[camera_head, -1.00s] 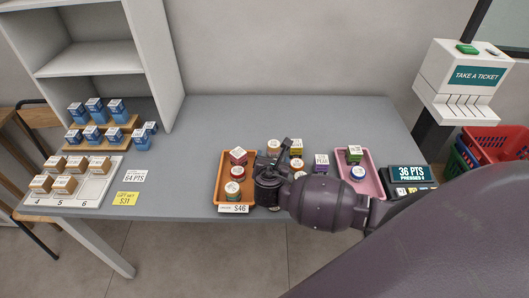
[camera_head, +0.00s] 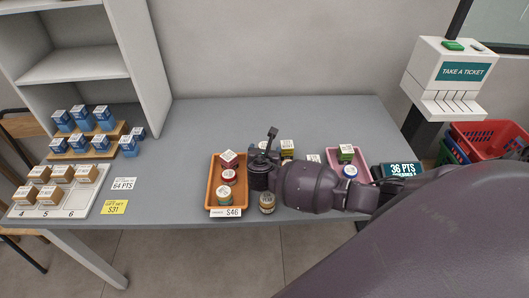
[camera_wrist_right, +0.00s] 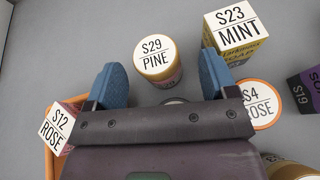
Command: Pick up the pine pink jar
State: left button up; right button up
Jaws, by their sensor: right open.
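The pine jar (camera_wrist_right: 157,58) stands upright on the grey counter in the right wrist view. Its white lid label reads "S29 PINE", and its side looks gold and pinkish. My right gripper (camera_wrist_right: 163,72) is open, its blue fingers apart on the left and right of the jar's near side. No firm contact can be seen. In the head view my right gripper (camera_head: 264,158) is over the counter just right of the orange tray, and it hides most of the jar there. My left gripper is not in view.
The mint box (camera_wrist_right: 235,35) and a rose jar (camera_wrist_right: 258,103) stand close right of the pine jar. A rose box (camera_wrist_right: 58,125) is at left, in the orange tray (camera_head: 211,190). Another jar (camera_head: 267,203) stands near the front edge.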

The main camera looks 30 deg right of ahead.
jog(key=shift+x, duration=1.15)
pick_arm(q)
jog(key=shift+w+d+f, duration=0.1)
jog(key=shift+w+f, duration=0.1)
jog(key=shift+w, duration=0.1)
pick_arm(e)
jog(key=shift+w+d+f, duration=0.1)
jog(key=shift+w+f, duration=0.05)
jog(key=shift+w, duration=0.1)
jog(key=c, duration=1.3)
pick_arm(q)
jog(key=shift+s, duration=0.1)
